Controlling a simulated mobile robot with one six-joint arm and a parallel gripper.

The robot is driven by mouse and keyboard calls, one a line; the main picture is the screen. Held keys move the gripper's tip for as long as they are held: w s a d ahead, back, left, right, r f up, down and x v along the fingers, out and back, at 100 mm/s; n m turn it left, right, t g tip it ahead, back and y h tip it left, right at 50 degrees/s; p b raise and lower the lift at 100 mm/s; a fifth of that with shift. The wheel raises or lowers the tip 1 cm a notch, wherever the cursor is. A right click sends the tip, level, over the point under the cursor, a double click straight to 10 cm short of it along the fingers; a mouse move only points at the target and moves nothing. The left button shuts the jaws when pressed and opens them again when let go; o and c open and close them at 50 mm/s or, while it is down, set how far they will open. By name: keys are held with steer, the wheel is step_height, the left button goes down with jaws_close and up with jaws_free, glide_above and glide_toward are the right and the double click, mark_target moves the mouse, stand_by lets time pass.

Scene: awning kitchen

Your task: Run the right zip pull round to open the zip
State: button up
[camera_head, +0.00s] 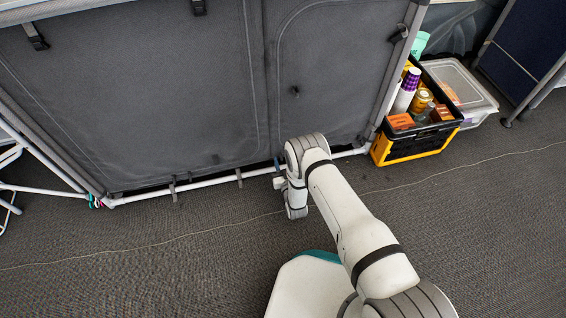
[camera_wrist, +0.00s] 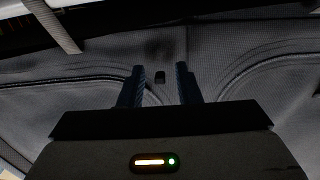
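The grey fabric cabinet front (camera_head: 150,90) carries two panels outlined by curved zip lines. A small dark tab (camera_head: 295,91) sits on the right panel; I cannot tell if it is a zip pull. My gripper (camera_head: 280,178) is low at the cabinet's bottom edge, between the two panels, its fingertips mostly hidden by my wrist. In the wrist view the two dark fingers of my gripper (camera_wrist: 160,84) stand apart. Curved zip lines run to either side; contact is unclear.
A white frame tube (camera_head: 215,181) runs along the cabinet's bottom. A black and yellow crate (camera_head: 415,147) of bottles and boxes stands at right, beside a clear lidded bin (camera_head: 465,88). A thin pale cord (camera_head: 130,245) crosses the carpet. The floor in front is mostly clear.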

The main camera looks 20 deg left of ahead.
jaws_close()
stand_by(0.4)
